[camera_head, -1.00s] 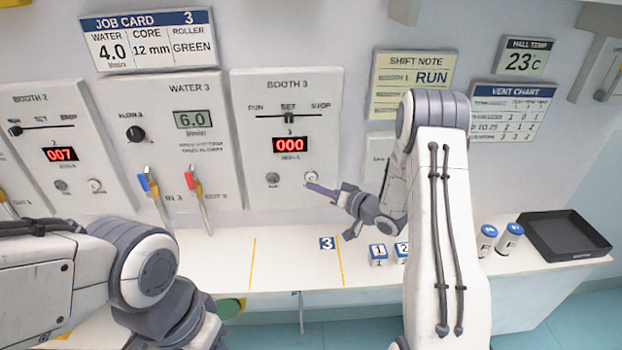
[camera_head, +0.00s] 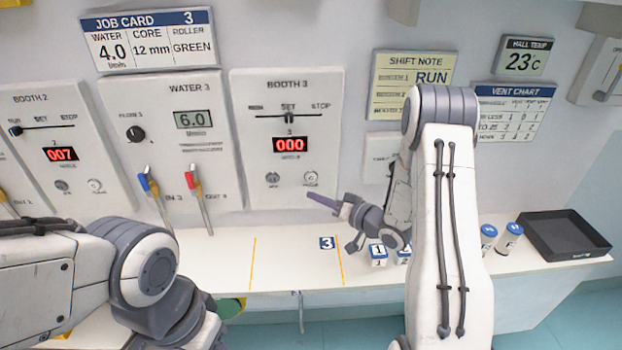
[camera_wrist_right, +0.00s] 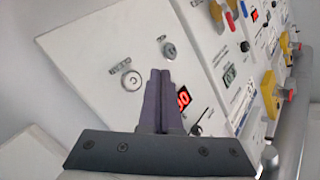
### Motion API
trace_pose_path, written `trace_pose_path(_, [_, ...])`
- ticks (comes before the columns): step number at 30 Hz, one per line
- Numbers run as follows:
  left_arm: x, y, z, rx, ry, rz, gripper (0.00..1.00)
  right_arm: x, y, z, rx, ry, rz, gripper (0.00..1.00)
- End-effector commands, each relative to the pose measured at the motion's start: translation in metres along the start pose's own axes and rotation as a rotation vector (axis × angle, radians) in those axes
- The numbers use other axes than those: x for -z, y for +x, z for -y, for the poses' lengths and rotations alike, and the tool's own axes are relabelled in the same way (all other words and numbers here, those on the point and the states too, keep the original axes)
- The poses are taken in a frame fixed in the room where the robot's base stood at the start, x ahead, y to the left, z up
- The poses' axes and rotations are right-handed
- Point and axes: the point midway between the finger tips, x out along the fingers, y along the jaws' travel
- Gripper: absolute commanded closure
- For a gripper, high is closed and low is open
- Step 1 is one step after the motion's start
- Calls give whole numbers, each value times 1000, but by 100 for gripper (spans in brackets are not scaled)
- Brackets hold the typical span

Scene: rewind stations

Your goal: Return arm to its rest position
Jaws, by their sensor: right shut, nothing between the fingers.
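My right gripper (camera_head: 322,201) is shut and empty in the head view. Its fingertips hang in front of the lower part of the Booth 3 panel (camera_head: 255,160), below its round white button (camera_head: 311,178). In the right wrist view the closed dark fingers (camera_wrist_right: 159,88) point at the panel, with the button (camera_wrist_right: 132,81) to their left and a second round knob (camera_wrist_right: 168,50) beyond the tips. The panel's red display (camera_head: 290,145) reads 000 and its slider (camera_head: 289,115) stands at SET. My left arm comes in at lower left; its gripper is not in view.
The white shelf (camera_head: 215,262) runs below the panels. Blocks marked 1 (camera_head: 378,256) and 2 stand close below my right gripper. Blue-topped cylinders (camera_head: 508,238) and a black tray (camera_head: 565,235) are at right. The Water 3 panel (camera_head: 190,100) with two coloured valves is left.

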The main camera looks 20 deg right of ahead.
Motion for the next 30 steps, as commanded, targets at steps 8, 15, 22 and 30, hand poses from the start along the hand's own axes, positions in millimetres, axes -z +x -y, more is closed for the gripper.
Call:
trace_pose_path(8, [0,0,0,0,0,0,50,-1,4,3,-10,-16,15,100])
trace_pose_path(15, [0,0,0,0,0,0,50,-12,37,43,-181,-239,218,100])
trace_pose_path(22, [0,0,0,0,0,0,50,-41,23,114,-383,-450,506,100])
trace_pose_path(30, [0,0,0,0,0,0,50,-105,-78,215,-441,-551,924,100])
